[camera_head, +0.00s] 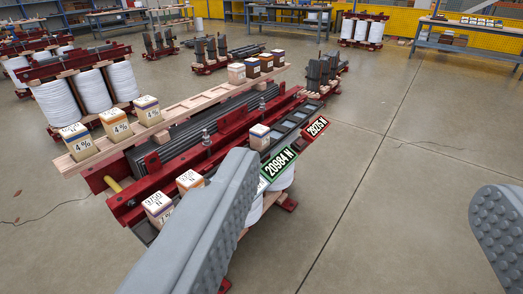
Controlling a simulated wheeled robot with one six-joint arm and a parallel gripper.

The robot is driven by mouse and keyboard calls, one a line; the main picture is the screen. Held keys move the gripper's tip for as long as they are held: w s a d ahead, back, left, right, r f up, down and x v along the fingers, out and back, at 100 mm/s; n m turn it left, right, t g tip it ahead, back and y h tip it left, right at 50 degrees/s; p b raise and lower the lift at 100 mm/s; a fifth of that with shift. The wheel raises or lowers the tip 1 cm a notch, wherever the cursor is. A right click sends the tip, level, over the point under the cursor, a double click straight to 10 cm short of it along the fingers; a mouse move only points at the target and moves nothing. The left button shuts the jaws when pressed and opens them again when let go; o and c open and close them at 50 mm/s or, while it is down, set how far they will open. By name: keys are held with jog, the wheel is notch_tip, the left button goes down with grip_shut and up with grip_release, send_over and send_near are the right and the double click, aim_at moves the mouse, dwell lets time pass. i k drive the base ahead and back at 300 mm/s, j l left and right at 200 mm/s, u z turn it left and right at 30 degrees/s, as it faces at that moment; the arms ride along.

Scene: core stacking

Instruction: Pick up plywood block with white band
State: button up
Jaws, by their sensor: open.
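My gripper (365,178) is open and empty, its two grey fingers wide apart over bare floor; the left finger covers part of the red core frame (150,192). Small plywood blocks with coloured bands stand on a long wooden board (188,105). Near its left end are several blocks marked 4% (116,127). At its far end is a group of smaller-looking blocks; the leftmost (236,73) looks pale, but I cannot tell whether its band is white. More blocks stand on the frame: one in the middle (259,137), two nearer (190,181), (158,207).
A green sign reading 20984 N (278,168) and a red sign (315,128) stand at the frame's right side. White coils (88,91) sit at the left. Workbenches (470,38) line the back. The concrete floor at right is clear.

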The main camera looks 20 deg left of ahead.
aim_at(236, 72)
jog(key=i+l, duration=0.1)
jog(key=i, duration=2)
